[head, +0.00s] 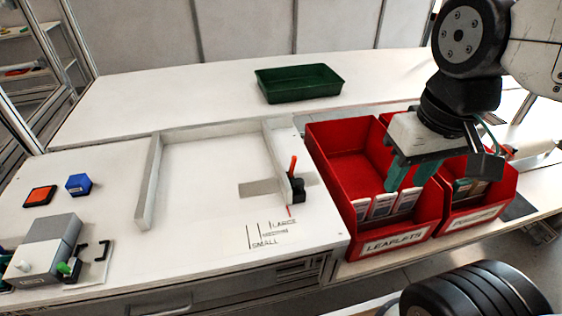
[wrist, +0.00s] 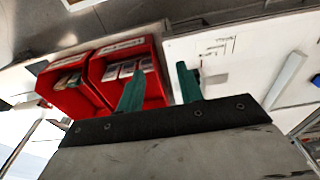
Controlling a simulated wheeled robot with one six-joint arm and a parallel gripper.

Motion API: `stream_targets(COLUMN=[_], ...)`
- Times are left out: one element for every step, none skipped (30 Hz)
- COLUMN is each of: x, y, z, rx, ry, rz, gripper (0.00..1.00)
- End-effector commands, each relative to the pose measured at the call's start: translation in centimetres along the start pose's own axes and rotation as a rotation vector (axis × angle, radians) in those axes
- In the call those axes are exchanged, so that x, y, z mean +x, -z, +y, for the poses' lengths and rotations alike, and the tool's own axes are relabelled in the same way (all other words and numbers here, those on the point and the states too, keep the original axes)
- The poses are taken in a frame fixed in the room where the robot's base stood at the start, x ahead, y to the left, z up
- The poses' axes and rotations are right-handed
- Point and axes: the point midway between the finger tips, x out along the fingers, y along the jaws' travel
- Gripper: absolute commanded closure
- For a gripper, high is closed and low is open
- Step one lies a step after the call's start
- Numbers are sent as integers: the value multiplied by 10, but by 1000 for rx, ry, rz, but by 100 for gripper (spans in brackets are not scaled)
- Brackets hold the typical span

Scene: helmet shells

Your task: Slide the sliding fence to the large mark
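The sliding fence (head: 278,150) is a white bar at the right side of a shallow white frame on the bench. It carries a black knob with an orange-red lever (head: 293,165) that stands nearly upright. A red pointer (head: 289,211) at its front end lies right of the large mark (head: 271,229). The medium and small marks are farther left. The printed marks also show in the wrist view (wrist: 215,46). My gripper (head: 410,178) is open and empty above the red bins, right of the fence and apart from it. Its teal fingers (wrist: 160,90) are spread in the wrist view.
Two red bins, the leaflets bin (head: 330,165) and another (head: 500,200), hold packets and stand right of the fence. A green tray (head: 298,84) is behind. A grey box device (head: 48,245), an orange pad (head: 40,196) and a blue block (head: 78,185) are left. The frame's floor is clear.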

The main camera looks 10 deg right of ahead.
Motion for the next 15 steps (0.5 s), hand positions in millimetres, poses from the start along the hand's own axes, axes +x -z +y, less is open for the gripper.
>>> stream_targets(x=[0, 0, 0, 0, 0, 0, 0, 0, 0, 0, 0, 0, 0, 1, 3], y=[0, 0, 0, 0, 0, 0, 0, 0, 0, 0, 0, 0, 0, 0, 1], z=[0, 0, 0, 0, 0, 0, 0, 0, 0, 0, 0, 0, 0, 1, 2], rx=[0, 0, 0, 0, 0, 0, 0, 0, 0, 0, 0, 0, 2, 5, 8], ry=[0, 0, 0, 0, 0, 0, 0, 0, 0, 0, 0, 0, 0, 0, -1], rz=[0, 0, 0, 0, 0, 0, 0, 0, 0, 0, 0, 0, 0, -4, -16], gripper=[64, 64, 64, 64, 64, 64, 64, 64, 64, 64, 64, 65, 65, 65, 65])
